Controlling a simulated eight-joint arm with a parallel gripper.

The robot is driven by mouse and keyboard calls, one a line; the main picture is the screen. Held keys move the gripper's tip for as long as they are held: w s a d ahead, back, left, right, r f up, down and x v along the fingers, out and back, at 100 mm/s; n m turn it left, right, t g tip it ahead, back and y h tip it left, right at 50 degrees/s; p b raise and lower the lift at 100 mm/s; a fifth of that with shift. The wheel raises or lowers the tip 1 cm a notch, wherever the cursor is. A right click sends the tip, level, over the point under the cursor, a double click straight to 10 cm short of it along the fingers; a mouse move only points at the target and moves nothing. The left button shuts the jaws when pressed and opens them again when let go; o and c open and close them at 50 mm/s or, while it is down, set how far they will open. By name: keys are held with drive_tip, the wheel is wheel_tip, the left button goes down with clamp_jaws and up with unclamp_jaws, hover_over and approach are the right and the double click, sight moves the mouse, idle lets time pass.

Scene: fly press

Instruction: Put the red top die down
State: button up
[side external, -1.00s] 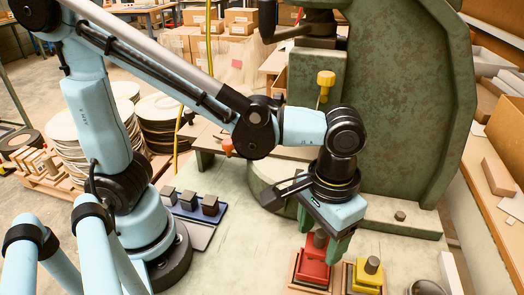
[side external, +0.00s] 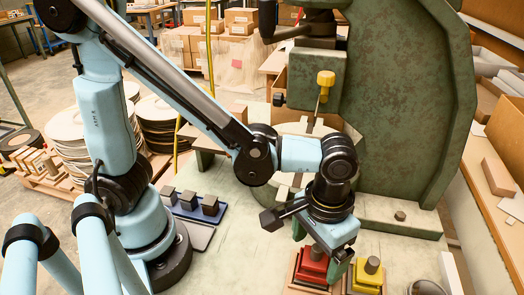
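The red top die (side external: 310,266) with its grey shank (side external: 317,252) stands upright at the bottom centre in the side external view. It sits on a wooden base (side external: 293,284); the joint below it is hard to make out. My gripper (side external: 319,250) is just above and around the die's top. Its green fingers stand wide apart on either side of the shank, with the right one hanging in front of the die's right side. It looks open, and any light contact is hidden.
A yellow die (side external: 368,276) stands on a similar base close to the right. The green fly press (side external: 415,120) rises behind. A blue tray with dark blocks (side external: 188,228) lies left. A round metal piece (side external: 427,287) is at lower right.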

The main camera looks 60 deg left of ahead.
sight(318, 247)
wheel_tip(318, 247, up, 12)
drive_tip(key=w+a+f+t, duration=0.1)
drive_tip(key=a+t, duration=0.1)
drive_tip(key=a, duration=0.4)
drive_tip(key=w+a+f+t, duration=0.1)
drive_tip(key=a+t, duration=0.1)
drive_tip(key=a, duration=0.4)
drive_tip(key=w+a+f+t, duration=0.1)
drive_tip(key=a+t, duration=0.2)
drive_tip(key=a, duration=0.3)
drive_tip(key=shift+w+a+f, duration=0.2)
drive_tip(key=shift+w+f, duration=0.05)
drive_tip(key=shift+f, duration=0.05)
idle(1.0)
